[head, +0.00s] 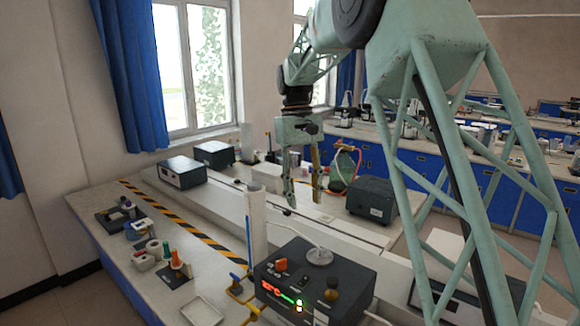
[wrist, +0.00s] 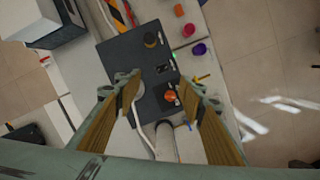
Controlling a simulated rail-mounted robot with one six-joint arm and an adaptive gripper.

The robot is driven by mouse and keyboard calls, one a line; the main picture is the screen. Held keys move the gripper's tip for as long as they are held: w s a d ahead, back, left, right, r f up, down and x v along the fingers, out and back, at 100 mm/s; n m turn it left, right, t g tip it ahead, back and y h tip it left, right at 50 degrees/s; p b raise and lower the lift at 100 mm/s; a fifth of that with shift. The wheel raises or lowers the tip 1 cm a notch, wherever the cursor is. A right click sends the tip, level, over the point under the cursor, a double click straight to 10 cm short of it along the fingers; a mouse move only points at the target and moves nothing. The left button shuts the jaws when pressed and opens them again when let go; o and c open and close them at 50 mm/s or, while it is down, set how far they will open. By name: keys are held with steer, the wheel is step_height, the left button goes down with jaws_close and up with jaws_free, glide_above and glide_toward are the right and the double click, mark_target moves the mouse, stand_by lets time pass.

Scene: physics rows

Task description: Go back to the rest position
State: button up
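My gripper (head: 304,196) hangs from the green arm in the middle of the head view, fingers pointing down above the bench. Its two fingers are apart with nothing held between them. In the wrist view the fingers (wrist: 157,98) show brown inner pads and a clear gap. Below and beyond that gap is a dark box (wrist: 122,52) with an orange knob (wrist: 170,96) and a black knob (wrist: 151,40). No contact between the fingers and the box is visible.
A dark instrument (head: 345,268) with a lit red display stands at the front. Dark boxes (head: 371,200) stand behind. Small coloured items (head: 176,260) and a shallow tray (head: 202,310) lie on the left bench, past striped tape (head: 190,228).

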steer(key=s+d+r+m+t+b, duration=0.15)
steer(key=s+d, duration=0.25)
steer(key=s, duration=0.4)
steer(key=s+d+r+b, duration=0.2)
steer(key=s+d+r, duration=0.1)
steer(key=s, duration=0.5)
steer(key=s+d+r+m+t+b, duration=0.1)
steer(key=s+d+r+b, duration=0.2)
steer(key=s, duration=0.5)
steer(key=s+d+f+t+b, duration=0.1)
steer(key=s+f, duration=0.3)
steer(key=s, duration=0.5)
steer(key=s+d+f+m+t+b, duration=0.1)
steer(key=s+d+f+b, duration=0.1)
steer(key=s, duration=0.8)
steer(key=s+d+f+t+y+b, duration=0.1)
steer(key=s+d+f+b, duration=0.1)
steer(key=s+f, duration=0.5)
steer(key=shift+s+d+m, duration=0.35)
steer(key=shift+s+d, duration=0.55)
steer(key=shift+s, duration=0.55)
steer(key=shift+f+t, duration=0.1)
steer(key=shift+t, duration=0.15)
step_height(320, 180, down, 12)
steer(key=b, duration=1.2)
steer(key=shift+f+b, duration=0.15)
steer(key=shift+b, duration=0.15)
